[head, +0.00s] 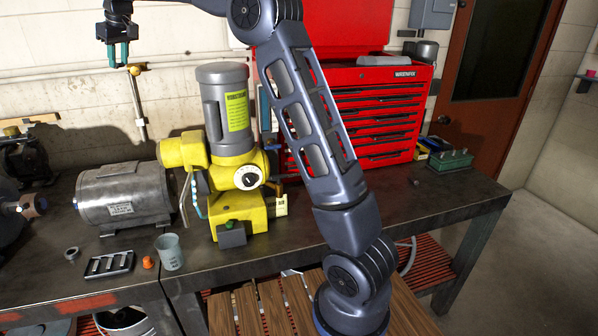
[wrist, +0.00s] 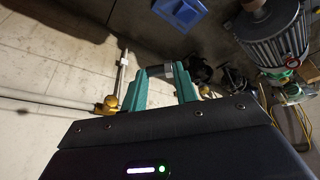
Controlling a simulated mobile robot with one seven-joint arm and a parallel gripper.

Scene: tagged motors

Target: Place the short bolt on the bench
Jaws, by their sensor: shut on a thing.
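My gripper (head: 118,64) is high at the top left in the head view, in front of the wall and well above the bench (head: 395,222). Its teal fingers point down. In the wrist view the gripper (wrist: 159,73) is shut on a small dark grey piece with a lighter end, which looks like the short bolt (wrist: 157,71). It lies across between the two fingertips. The bolt is too small to make out in the head view.
A grey motor (head: 125,195) and a yellow machine (head: 238,205) stand on the bench. A slotted black tray (head: 108,264), an orange piece (head: 148,262) and a cup (head: 170,252) sit at the front left. A red tool chest (head: 365,120) stands behind. The bench right of centre is mostly clear.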

